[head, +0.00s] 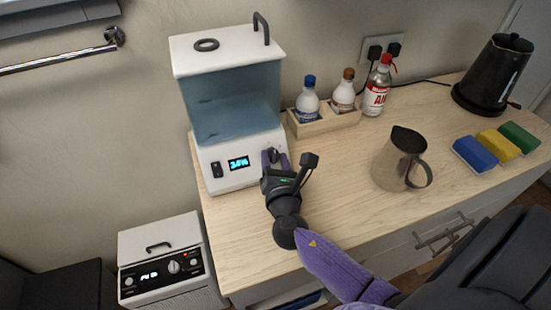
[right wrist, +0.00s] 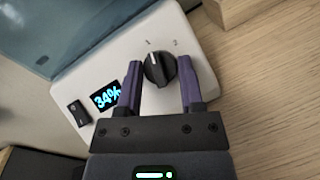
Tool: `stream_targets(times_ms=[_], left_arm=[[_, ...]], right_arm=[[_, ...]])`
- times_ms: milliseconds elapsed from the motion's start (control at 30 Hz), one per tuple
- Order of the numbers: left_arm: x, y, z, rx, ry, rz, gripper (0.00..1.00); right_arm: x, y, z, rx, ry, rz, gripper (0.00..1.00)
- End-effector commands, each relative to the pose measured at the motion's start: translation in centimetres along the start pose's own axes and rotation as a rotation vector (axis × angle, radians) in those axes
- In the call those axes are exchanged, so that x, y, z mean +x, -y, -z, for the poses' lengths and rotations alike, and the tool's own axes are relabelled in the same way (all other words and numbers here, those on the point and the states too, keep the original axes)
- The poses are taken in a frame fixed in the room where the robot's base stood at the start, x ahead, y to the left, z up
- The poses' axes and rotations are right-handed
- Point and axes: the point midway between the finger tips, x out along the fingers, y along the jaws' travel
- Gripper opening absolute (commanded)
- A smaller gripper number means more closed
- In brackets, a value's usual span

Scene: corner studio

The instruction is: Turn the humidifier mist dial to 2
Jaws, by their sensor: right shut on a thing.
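The humidifier (head: 228,165) stands on the wooden counter, with a white base and a clear, water-filled tank. Its dark mist dial (right wrist: 160,69) is on the front face to the right of the lit display (right wrist: 105,96), which reads 34%. Marks 1 and 2 show above the dial, and its white pointer line leans toward 1. My right gripper (head: 275,160) is at the dial in the head view. In the right wrist view its purple fingers (right wrist: 160,82) sit on either side of the dial, shut on it. My left gripper is not in view.
A black rocker switch (right wrist: 78,112) is left of the display. A wooden tray (head: 325,124) with two bottles, a red-labelled bottle (head: 377,88), a metal pitcher (head: 395,160), sponges (head: 475,154) and a black kettle (head: 492,75) stand to the right. The counter front is mostly clear.

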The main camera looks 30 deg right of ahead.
Motion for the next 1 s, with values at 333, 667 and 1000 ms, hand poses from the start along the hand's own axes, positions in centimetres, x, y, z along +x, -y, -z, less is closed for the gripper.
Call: stream_targets(times_ms=[333,667,1000], left_arm=[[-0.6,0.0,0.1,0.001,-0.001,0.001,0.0],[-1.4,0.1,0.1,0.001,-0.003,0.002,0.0],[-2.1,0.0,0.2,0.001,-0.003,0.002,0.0]], right_arm=[[0.0,-0.4,-0.1,0.265,0.025,0.192,0.0],[0.1,-0.6,-0.1,0.496,0.047,0.361,0.0],[0.1,-0.7,-0.1,0.654,0.063,0.477,0.0]])
